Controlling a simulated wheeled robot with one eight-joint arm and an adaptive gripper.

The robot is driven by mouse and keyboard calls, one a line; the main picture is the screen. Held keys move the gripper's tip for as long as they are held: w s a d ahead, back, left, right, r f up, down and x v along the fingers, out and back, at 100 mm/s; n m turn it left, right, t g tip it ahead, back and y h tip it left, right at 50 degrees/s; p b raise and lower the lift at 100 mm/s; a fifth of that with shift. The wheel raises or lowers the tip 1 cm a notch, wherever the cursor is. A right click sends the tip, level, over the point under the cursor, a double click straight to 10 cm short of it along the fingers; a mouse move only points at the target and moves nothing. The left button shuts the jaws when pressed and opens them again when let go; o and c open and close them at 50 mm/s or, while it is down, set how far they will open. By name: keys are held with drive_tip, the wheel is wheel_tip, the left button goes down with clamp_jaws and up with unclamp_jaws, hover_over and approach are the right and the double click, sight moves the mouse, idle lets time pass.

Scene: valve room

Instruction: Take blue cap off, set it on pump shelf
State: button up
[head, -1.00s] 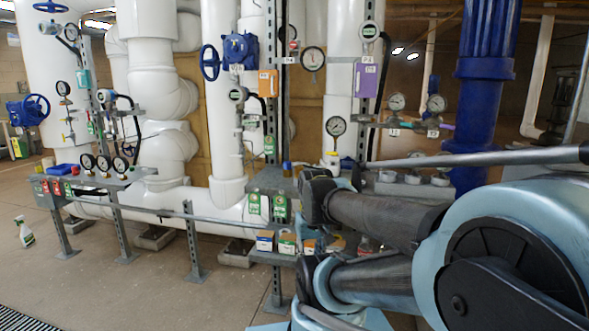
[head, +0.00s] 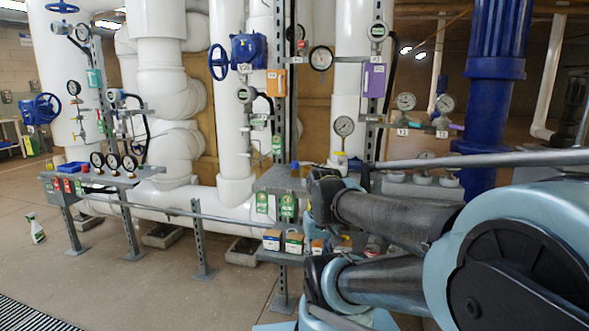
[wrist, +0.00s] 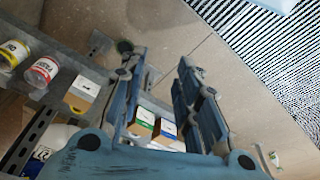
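My gripper (wrist: 160,58) is open and empty in the wrist view, its two fingers apart, with floor and small boxes beyond the gap. In the head view my arm covers the right part of the middle bench, and the fingers cannot be made out. No cap shows in the gripper. The middle grey shelf (head: 272,181) is partly hidden by my arm; I cannot tell which shelf is the pump shelf.
A lower shelf holds a blue-marked box (wrist: 167,130), a green-marked box (wrist: 143,122) and jars with yellow (wrist: 14,52) and red (wrist: 42,70) labels. Open floor (head: 130,290) lies in front.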

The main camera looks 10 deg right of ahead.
drive_tip(key=o, duration=0.3)
drive_tip(key=shift+o, duration=1.1)
wheel_tip(320, 180, up, 3)
drive_tip(key=shift+w+f+m, duration=0.1)
drive_tip(key=shift+f+m, duration=0.1)
drive_tip(key=shift+m, duration=0.3)
drive_tip(key=w+r+m+y, duration=0.2)
drive_tip(key=w+r+m, duration=0.9)
drive_tip(key=w+r, duration=0.45)
drive_tip(key=w+d+r+m+y, duration=0.1)
drive_tip(key=w+d+r+m, duration=0.2)
drive_tip(key=w+r+m, duration=0.6)
drive_tip(key=w+d+r+m+y, duration=0.15)
drive_tip(key=w+r+m, duration=0.35)
drive_tip(key=w, duration=0.7)
hover_over(296, 162)
drive_tip(key=s+d, duration=0.1)
drive_tip(key=shift+h, duration=0.45)
wheel_tip(296, 162, down, 10)
drive_tip(key=shift+s+d+f, duration=0.15)
drive_tip(key=x, duration=0.4)
drive_tip(key=shift+w+d+f, duration=0.15)
drive_tip(key=shift+w+d, duration=0.05)
drive_tip(key=shift+w, duration=0.15)
drive_tip(key=shift+w+a+f, duration=0.1)
drive_tip(key=shift+a+f, duration=0.1)
drive_tip(key=shift+f, duration=0.3)
